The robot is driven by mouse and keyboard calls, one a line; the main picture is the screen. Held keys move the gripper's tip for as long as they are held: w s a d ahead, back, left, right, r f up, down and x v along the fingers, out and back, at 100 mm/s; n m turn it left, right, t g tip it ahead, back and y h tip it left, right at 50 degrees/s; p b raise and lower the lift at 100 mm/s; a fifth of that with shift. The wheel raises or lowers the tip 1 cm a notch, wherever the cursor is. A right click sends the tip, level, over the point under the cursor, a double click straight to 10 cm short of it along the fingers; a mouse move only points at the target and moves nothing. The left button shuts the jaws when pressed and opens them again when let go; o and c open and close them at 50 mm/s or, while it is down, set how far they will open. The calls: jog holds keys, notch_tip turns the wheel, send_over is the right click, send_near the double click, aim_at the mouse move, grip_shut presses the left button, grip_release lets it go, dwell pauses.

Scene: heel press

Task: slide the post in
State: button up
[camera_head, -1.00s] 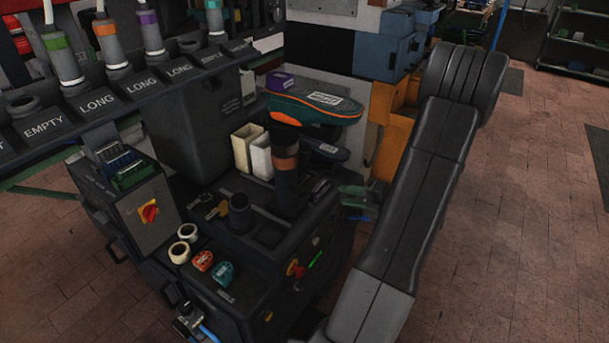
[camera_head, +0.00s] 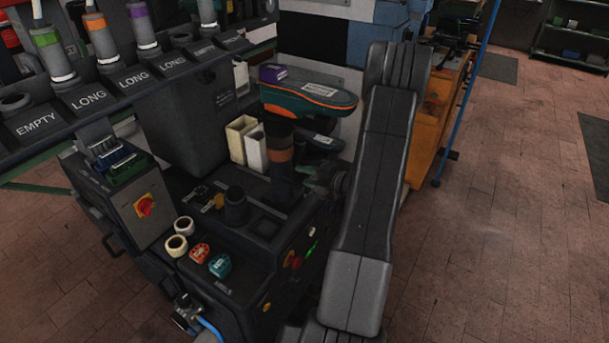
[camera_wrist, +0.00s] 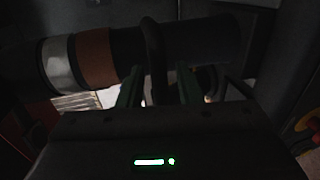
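The dark post (camera_head: 280,178) with an orange-brown band stands upright on the press, below a teal and orange shoe (camera_head: 310,97). In the wrist view the post (camera_wrist: 97,58) lies sideways across the picture, with brown and silvery bands at left. A dark raised ring or collar (camera_wrist: 152,42) on it shows between my fingers. My gripper (camera_wrist: 158,78) has its two green-edged fingers apart, with gaps beside the collar. In the head view my gripper (camera_head: 320,181) is at the post's right side, partly hidden by my arm. Whether the fingers touch the post is unclear.
A short black cylinder (camera_head: 236,206) and a square recess (camera_head: 264,223) are on the press top. Cream bins (camera_head: 240,138) stand behind. Tape rolls (camera_head: 180,235) lie in front. A rack (camera_head: 88,97) with labelled posts is at left.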

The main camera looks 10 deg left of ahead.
jog(key=shift+a, duration=0.1)
jog(key=shift+c, duration=0.4)
grip_shut()
jog(key=shift+a, duration=0.1)
jog(key=r+x, duration=0.1)
jog(key=x, duration=0.7)
jog(key=r+p+x, duration=0.1)
jog(key=r+x, duration=0.1)
jog(key=x, duration=0.6)
jog(key=shift+w+a+r, duration=0.3)
jog(key=shift+a, duration=0.4)
